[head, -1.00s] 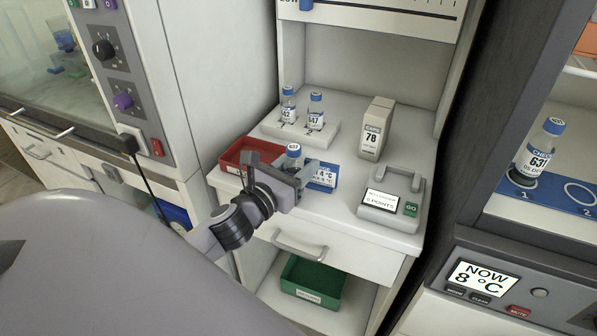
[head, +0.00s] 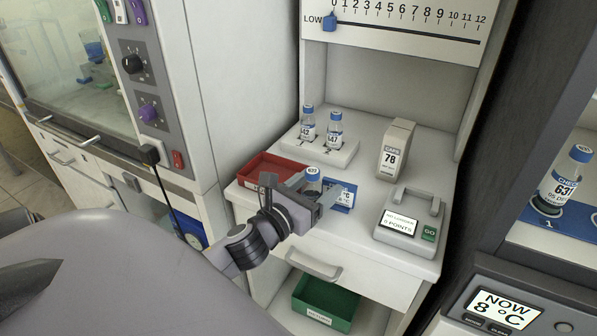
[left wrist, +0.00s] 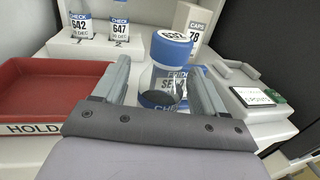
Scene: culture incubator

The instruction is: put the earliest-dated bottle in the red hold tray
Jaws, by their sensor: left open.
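My left gripper (head: 308,186) is open, its fingers on either side of a clear blue-capped bottle (head: 313,178). In the left wrist view the bottle (left wrist: 172,52) stands between the open fingers (left wrist: 160,70); its cap number is hard to read and its date is not legible. The red hold tray (head: 246,184) is left of the gripper, and its empty floor and HOLD label show in the left wrist view (left wrist: 40,128). Bottles 642 (head: 307,127) and 647 (head: 334,132) stand upright in a white rack. Another bottle (head: 561,185) stands at position 1 on the right. My right gripper is out of view.
A blue card (head: 343,196) with a °C reading stands close beside the bottle. A CAPS 78 box (head: 395,150) and a grey device with a small screen (head: 408,222) stand to the right. A green tray (head: 325,305) is on the lower shelf.

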